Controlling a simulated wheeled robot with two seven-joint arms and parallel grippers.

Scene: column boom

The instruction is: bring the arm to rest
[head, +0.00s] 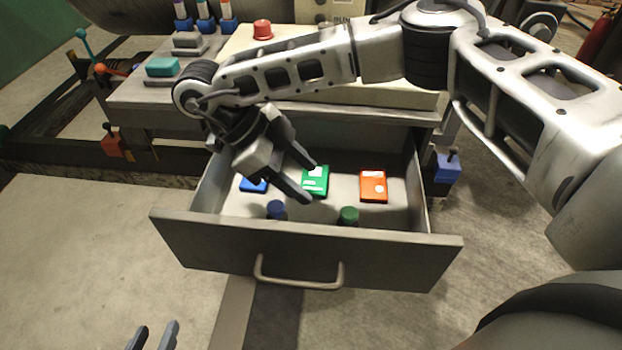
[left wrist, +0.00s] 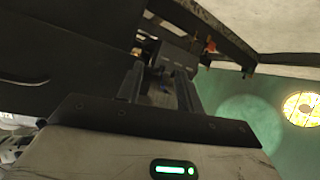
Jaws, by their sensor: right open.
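My right arm (head: 480,90) reaches in from the right over the open drawer. My right gripper (head: 309,180) is open, with its fingers spread above the drawer, partly in front of a green box (head: 316,187). I see nothing held between its fingers. My left gripper (head: 153,338) shows only its fingertips at the bottom left edge, in front of the drawer. They stand apart and look empty. The left wrist view also shows the left gripper's two fingers (left wrist: 158,78) with a gap between them.
The pulled-out drawer (head: 300,250) also holds an orange box (head: 373,186), a blue box (head: 253,186), a blue-capped item (head: 276,208) and a green-capped item (head: 348,215). Above it, the worktop bears a red button (head: 262,29) and a teal block (head: 162,67).

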